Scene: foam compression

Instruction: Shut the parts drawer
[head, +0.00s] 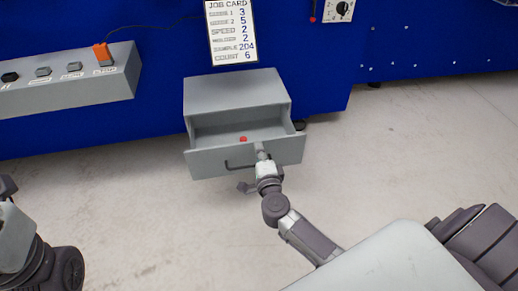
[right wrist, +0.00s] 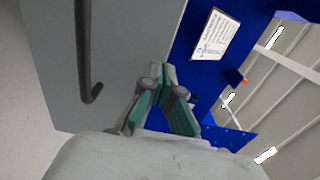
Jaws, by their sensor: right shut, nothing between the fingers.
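The grey parts drawer (head: 210,163) stands pulled out of its grey cabinet (head: 235,92) in the head view. A small red part (head: 243,139) lies inside it. A dark bar handle (head: 232,166) runs along its front; the handle also shows in the right wrist view (right wrist: 84,60). My right gripper (head: 260,148) is shut and empty at the drawer front, right of the handle's middle. In the right wrist view its fingertips (right wrist: 160,70) meet close to the drawer's front panel; I cannot tell if they touch it. My left gripper is not visible; only part of the left arm shows.
A blue machine (head: 160,60) stands behind the cabinet, with a job card (head: 231,32) above it. A grey button box (head: 70,82) with an orange switch is at the left. The pale floor (head: 130,200) in front is clear.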

